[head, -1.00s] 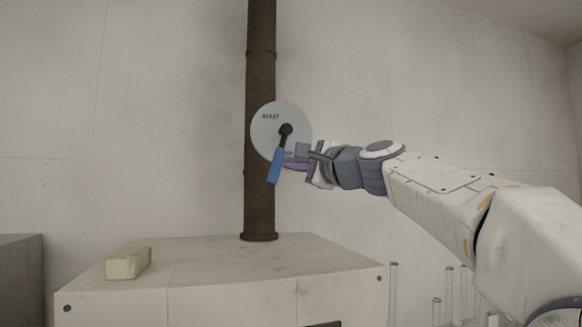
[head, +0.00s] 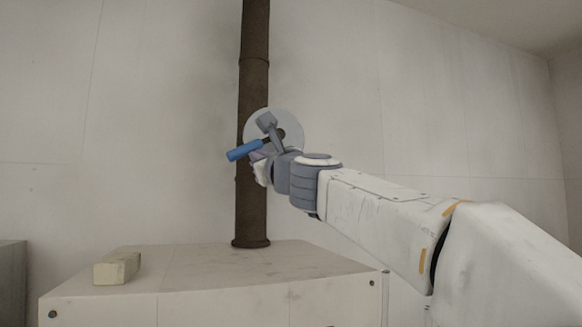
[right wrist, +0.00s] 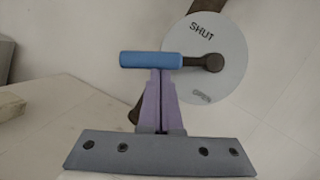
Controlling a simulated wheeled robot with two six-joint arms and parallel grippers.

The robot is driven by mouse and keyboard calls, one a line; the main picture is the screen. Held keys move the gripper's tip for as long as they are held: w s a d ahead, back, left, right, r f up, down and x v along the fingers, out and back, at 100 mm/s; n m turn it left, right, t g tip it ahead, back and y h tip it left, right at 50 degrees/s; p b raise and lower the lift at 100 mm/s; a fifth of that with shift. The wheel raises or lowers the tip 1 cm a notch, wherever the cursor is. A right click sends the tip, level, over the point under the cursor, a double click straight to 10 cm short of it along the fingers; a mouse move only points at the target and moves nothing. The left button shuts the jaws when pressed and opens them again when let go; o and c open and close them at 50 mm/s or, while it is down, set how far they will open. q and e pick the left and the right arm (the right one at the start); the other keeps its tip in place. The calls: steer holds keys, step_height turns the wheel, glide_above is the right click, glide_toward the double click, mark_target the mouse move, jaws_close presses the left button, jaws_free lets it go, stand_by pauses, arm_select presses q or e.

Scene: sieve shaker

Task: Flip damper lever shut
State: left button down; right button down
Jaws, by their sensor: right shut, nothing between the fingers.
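The damper lever has a blue handle (head: 243,150) and a dark arm pivoting on a round pale plate (head: 289,122) on the brown pipe. In the head view the handle points left and slightly down. In the right wrist view the handle (right wrist: 151,59) lies across the picture, left of its dark pivot (right wrist: 212,62). The plate (right wrist: 228,75) reads SHUT near its top and OPEN near its bottom there. My right gripper (head: 262,154) is shut and empty; in the wrist view its purple fingers (right wrist: 157,72) meet at or just against the handle's lower side. My left gripper is out of view.
The brown pipe (head: 251,205) rises from a pale cabinet (head: 210,268). A cream block (head: 117,268) sits on the cabinet's left side. A grey box (head: 12,280) stands at the far left. The wall behind is bare.

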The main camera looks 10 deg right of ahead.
steer(key=shift+s+a+r+m+t+h+p, duration=0.1)
steer(key=shift+a+r+m+t+h+p, duration=0.25)
steer(key=shift+m, duration=0.8)
steer(key=shift+s+a+r+m+t+h+p, duration=0.15)
steer(key=shift+a+r+m+h, duration=0.4)
steer(key=shift+m, duration=0.6)
steer(key=shift+r+m+h, duration=0.5)
steer(key=shift+r+m, duration=0.1)
steer(key=shift+m, duration=0.6)
steer(key=shift+a, duration=0.1)
steer(key=w+f+b+v, duration=0.1)
steer(key=f+b+v, duration=0.2)
steer(key=b+v, duration=0.5)
steer(key=shift+v, duration=2.4)
